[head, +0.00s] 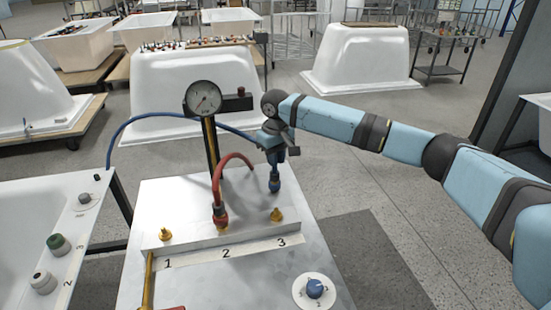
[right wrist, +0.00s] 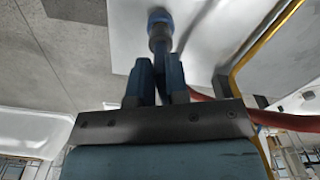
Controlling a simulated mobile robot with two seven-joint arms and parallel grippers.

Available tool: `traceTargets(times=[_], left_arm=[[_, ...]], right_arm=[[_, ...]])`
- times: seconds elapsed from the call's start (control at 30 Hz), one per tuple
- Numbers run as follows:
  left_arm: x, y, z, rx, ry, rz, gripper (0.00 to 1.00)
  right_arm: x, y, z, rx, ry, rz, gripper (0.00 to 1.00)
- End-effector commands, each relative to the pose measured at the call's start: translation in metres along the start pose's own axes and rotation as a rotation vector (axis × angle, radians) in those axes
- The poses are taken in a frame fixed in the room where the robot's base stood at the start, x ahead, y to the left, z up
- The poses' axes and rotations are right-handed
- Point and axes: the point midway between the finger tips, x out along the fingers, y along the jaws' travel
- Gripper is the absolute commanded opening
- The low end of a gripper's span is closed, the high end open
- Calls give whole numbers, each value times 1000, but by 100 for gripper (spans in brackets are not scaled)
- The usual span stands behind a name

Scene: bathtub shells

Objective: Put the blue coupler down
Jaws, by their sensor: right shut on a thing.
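My right gripper (head: 273,160) is shut on the blue coupler (head: 274,184), which points down over the metal bench (head: 190,200). The coupler is just behind the brass fitting (head: 277,215) at number 3. I cannot tell whether its tip touches the bench top. In the right wrist view the coupler (right wrist: 160,28) sticks out beyond the two fingers of the gripper (right wrist: 158,75). A blue hose (head: 160,114) runs from the left towards the gripper. My left gripper is not in view.
A red coupler (head: 220,214) with a red hose (head: 232,157) stands at number 2. A bare brass fitting (head: 165,234) is at number 1. A pressure gauge (head: 203,98) stands on a post behind. A blue knob (head: 314,288) is at front right.

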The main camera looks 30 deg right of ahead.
Motion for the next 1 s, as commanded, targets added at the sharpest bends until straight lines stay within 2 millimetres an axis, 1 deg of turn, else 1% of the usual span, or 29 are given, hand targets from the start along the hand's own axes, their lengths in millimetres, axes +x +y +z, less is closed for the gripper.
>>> traceTargets(times=[0.23, 0.37, 0.4, 0.47, 0.5, 0.73, 0.83, 0.97, 1.0], left_arm=[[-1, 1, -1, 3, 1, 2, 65], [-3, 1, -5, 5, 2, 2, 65], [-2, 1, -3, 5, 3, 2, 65], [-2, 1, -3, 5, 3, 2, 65], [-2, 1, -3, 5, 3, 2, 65], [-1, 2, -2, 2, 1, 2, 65], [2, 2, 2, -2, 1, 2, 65], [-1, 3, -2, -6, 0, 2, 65], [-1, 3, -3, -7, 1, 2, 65]], right_arm=[[0, 0, -1, 0, 3, -1, 0], [2, 0, -1, 0, 2, -1, 0], [3, 0, -1, 0, 3, -1, 24], [3, 0, -1, 0, 3, -1, 38], [3, 0, -1, 0, 3, -1, 41], [3, 0, -1, 0, 3, 0, 41], [2, 0, -1, 0, 3, 0, 41], [-19, 0, -1, 0, 5, -1, 41], [-28, 0, -1, 0, 5, -1, 41]])
